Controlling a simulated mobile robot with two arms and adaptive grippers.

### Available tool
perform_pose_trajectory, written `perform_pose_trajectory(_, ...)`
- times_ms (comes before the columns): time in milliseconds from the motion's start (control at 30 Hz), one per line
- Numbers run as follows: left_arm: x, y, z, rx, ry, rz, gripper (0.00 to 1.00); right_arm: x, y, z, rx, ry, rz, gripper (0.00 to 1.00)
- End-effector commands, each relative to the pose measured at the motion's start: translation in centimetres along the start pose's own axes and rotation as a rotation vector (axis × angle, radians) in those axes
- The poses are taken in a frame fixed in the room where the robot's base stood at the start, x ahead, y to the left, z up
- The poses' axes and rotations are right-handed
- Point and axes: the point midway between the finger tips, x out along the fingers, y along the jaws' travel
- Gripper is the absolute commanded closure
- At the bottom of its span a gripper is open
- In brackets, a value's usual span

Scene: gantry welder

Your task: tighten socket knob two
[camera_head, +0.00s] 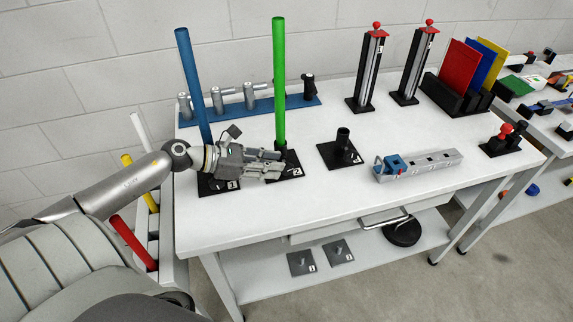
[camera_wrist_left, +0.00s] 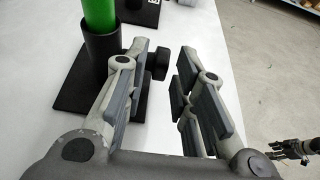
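A green pole (camera_head: 279,80) stands upright in the black socket on plate two (camera_head: 297,170); the pole (camera_wrist_left: 99,14) and socket (camera_wrist_left: 102,55) also show in the left wrist view. A black knob (camera_wrist_left: 159,62) sticks out from the socket's side. My left gripper (camera_head: 283,165) is at this socket, low over the table. In the left wrist view its fingers (camera_wrist_left: 163,75) are apart, with the knob between or just beyond their tips; contact is not clear. In the head view the gripper hides the knob. My right gripper (camera_wrist_left: 292,150) shows small at the lower right of the wrist view.
A blue pole (camera_head: 190,75) stands in a socket to the left, close to my left gripper. An empty socket (camera_head: 342,150) and a grey block with a blue part (camera_head: 418,166) are to the right. The table's front edge (camera_head: 300,228) is clear.

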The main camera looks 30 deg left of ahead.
Motion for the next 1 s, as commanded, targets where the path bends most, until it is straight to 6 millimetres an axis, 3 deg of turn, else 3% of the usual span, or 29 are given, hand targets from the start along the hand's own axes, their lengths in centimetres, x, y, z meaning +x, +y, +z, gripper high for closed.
perform_pose_trajectory(400,4.2,0.0,0.1,-0.001,-0.002,0.0,0.75,-0.8,0.2,-0.1,0.0,0.0,0.002,0.55)
perform_pose_trajectory(800,4.7,0.0,0.0,0.0,-0.001,0.0,0.75,-0.9,0.6,0.0,-0.002,-0.001,0.007,0.55)
perform_pose_trajectory(1000,4.7,0.0,0.0,0.0,-0.001,0.0,1.0,-0.9,0.6,0.0,-0.002,-0.001,0.007,0.55)
